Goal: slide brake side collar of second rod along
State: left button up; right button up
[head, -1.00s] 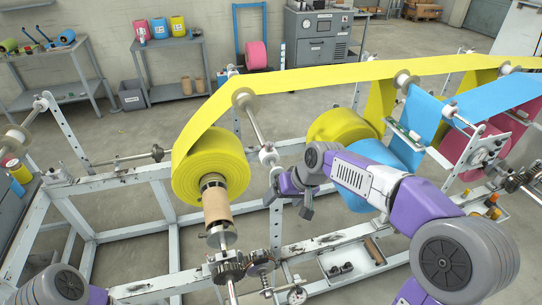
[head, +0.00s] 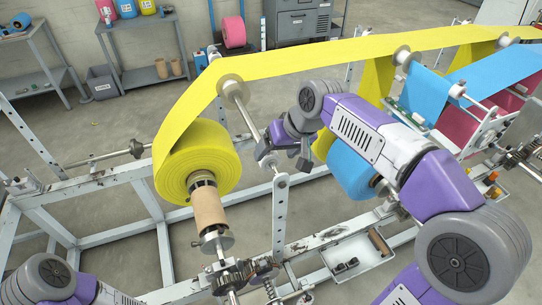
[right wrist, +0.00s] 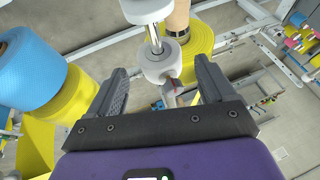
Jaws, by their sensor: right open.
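The idler rod (head: 246,118) runs from a pale collar (head: 233,90) under the yellow web toward my right gripper (head: 284,155). In the right wrist view, the near white collar (right wrist: 158,62) sits on the rod (right wrist: 154,36) between the open fingers of my right gripper (right wrist: 160,68). The far white collar (right wrist: 147,11) is beyond it. The fingers stand on both sides of the near collar, with gaps visible. In the head view, the gripper and forearm partly hide this rod end. My left gripper is out of view; only part of its arm shows lower left.
A yellow roll (head: 200,155) on a cardboard core (head: 208,206) is left of the rod. The yellow web (head: 320,55) passes above. A perforated post (head: 280,215) stands below the gripper. A blue roll (head: 352,170) is close on the right. A parts tray (head: 355,258) lies in front.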

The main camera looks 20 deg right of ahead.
aim_at(273, 154)
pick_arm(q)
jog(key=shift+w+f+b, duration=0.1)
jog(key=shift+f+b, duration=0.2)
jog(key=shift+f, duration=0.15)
pick_arm(e)
jog(key=shift+x, duration=1.65)
jog(key=shift+w, duration=0.1)
jog(key=shift+c, duration=0.5)
